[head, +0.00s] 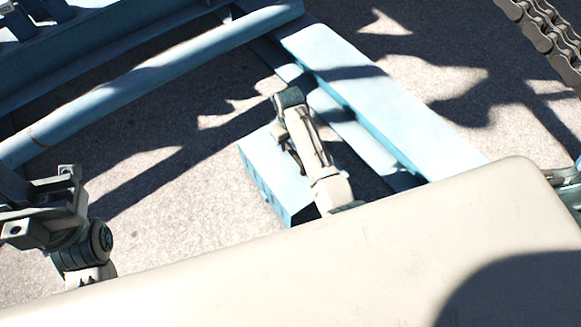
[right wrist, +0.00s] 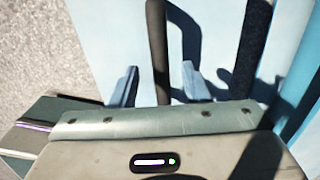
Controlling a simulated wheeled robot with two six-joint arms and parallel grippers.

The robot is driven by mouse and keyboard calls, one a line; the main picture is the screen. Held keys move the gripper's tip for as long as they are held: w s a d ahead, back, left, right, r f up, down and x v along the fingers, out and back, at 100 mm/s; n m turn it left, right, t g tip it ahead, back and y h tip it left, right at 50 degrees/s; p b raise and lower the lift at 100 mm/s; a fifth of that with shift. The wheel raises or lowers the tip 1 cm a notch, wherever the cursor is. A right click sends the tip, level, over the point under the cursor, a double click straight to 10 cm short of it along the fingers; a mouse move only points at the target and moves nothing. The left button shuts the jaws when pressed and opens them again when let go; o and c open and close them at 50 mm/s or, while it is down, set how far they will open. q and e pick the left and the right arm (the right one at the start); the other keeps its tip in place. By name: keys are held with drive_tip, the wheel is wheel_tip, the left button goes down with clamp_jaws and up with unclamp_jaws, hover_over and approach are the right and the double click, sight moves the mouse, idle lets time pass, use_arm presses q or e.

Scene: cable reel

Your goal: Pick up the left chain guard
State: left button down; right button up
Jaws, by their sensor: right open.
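The left chain guard appears to be the light blue folded cover (head: 262,172) in the middle of the head view. Its panel (right wrist: 100,35) fills much of the right wrist view, with a dark bar handle (right wrist: 157,45) on it. My right gripper (head: 289,140) is over the guard; my arm hides part of both. In the right wrist view its two fingers (right wrist: 160,88) are apart, one on each side of the bar. Whether they touch it I cannot tell. My left gripper (head: 43,203) is at the left edge, its jaws apart and empty.
A long light blue beam (head: 390,110) runs close to the right of the guard. A blue tube frame (head: 160,75) crosses the upper left. A heavy chain (head: 550,35) hangs at the upper right. Bare grey ground (head: 170,160) lies left of the guard.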

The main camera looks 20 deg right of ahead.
sight(291, 149)
drive_tip(key=f, duration=0.1)
drive_tip(key=f+b, duration=0.1)
drive_tip(key=f, duration=0.1)
drive_tip(key=f+b, duration=0.1)
drive_tip(key=f, duration=0.1)
drive_tip(key=shift+s+d+f, duration=0.1)
drive_tip(key=shift+s+d, duration=0.05)
drive_tip(key=shift+s, duration=0.25)
clamp_jaws()
idle(0.9)
